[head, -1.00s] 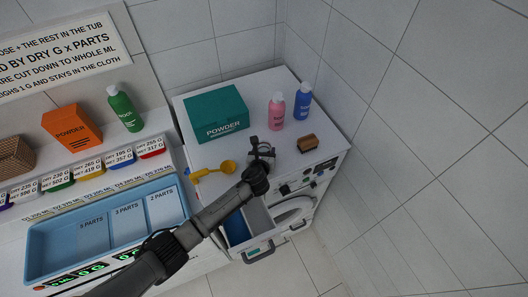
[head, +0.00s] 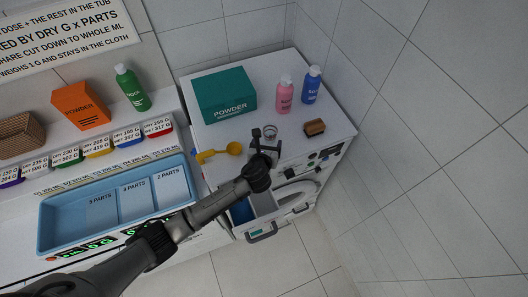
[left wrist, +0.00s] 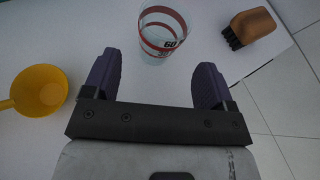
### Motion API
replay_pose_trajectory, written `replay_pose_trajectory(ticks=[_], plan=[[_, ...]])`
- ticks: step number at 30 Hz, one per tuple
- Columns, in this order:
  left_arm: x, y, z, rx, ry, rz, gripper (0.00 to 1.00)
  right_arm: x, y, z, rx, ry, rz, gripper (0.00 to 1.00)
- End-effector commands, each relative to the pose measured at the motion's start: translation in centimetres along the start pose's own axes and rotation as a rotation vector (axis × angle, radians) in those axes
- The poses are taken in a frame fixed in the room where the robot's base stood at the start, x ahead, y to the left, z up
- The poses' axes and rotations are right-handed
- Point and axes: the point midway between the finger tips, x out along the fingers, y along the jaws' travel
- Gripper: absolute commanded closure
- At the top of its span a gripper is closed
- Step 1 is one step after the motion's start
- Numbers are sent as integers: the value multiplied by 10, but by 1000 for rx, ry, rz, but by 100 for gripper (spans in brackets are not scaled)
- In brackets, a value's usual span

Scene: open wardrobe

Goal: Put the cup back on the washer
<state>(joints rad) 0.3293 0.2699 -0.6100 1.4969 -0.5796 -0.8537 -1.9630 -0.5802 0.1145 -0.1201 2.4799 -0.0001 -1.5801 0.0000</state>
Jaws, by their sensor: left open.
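The cup (head: 270,131) is clear and stands upright on the white top of the washer (head: 300,145), near its front left. In the left wrist view the cup (left wrist: 163,33) shows a red band with dark figures. My left gripper (head: 265,142) is open and empty, just on the near side of the cup. In the left wrist view its two dark fingers (left wrist: 157,66) point toward the cup, which lies beyond the fingertips and apart from them. My right gripper is not in view.
A yellow scoop (head: 234,148) lies left of the cup, and a wooden brush (head: 315,127) to its right. A teal powder box (head: 225,95), pink bottle (head: 285,95) and blue bottle (head: 312,86) stand behind. The washer's drawer (head: 262,230) is pulled out below.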

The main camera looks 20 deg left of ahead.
Motion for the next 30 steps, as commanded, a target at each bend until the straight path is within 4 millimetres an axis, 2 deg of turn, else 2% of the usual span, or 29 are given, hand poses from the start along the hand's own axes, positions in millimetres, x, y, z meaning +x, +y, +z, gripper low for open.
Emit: replay_pose_trajectory(ticks=[3,9,15,24,28,30], plan=[[-20,0,0,0,-1,-2,22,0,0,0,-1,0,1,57],[-42,0,0,1,-1,0,22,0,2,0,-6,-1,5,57],[-53,0,0,1,0,1,22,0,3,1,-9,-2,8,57],[-56,0,-1,-10,3,1,22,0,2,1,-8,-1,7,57],[-69,4,-14,-161,51,16,22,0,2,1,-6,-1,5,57],[-84,9,-28,-341,105,40,22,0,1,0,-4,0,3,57]])
